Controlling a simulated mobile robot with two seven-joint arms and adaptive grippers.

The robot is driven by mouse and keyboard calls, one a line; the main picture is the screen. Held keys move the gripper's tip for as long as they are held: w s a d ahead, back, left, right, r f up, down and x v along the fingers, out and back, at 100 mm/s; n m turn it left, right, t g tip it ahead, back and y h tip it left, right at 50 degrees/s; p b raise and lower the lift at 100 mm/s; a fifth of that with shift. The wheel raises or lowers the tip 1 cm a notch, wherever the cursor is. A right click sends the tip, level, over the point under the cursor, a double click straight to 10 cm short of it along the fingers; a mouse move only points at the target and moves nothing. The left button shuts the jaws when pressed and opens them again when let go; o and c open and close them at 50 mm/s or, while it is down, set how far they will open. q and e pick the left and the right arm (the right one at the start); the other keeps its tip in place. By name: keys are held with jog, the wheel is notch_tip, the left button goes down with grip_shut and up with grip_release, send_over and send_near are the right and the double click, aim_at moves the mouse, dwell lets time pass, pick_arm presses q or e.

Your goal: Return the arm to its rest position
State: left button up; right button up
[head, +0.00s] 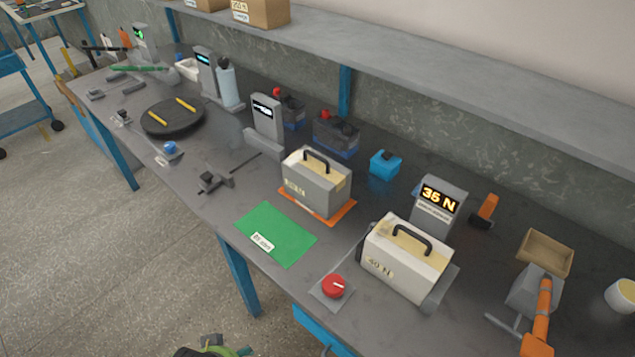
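Neither of my grippers can be made out in the head view. A dark and green shape (212,348) is cut off by the bottom edge, and I cannot tell what it is. A grey and cream box with a black handle (318,186) stands on an orange mat (342,214). A second, similar box (405,262) stands in front of a display (438,203) reading "35 N", seemingly on its scale. A green mat (274,232) lies bare except for a small white label.
A red knob (334,286) sits near the bench's front edge. A blue block (384,164), dark batteries (336,135) and an open cardboard tray (545,252) are farther back. A round black plate (172,118) holds yellow sticks at left. An orange-handled tool (538,320) is at right.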

pick_arm(q)
notch_tip(320, 180, down, 13)
jog(key=s, duration=0.2)
jog(key=s+a+f+g, duration=0.2)
jog(key=s+a+f, duration=0.1)
jog(key=s+f, duration=1.3)
jog(key=shift+s+f, duration=0.4)
jog(key=shift+s, duration=0.15)
pick_arm(e)
jog(key=o, duration=0.6)
jog(key=shift+d, duration=0.1)
jog(key=shift+o, duration=0.2)
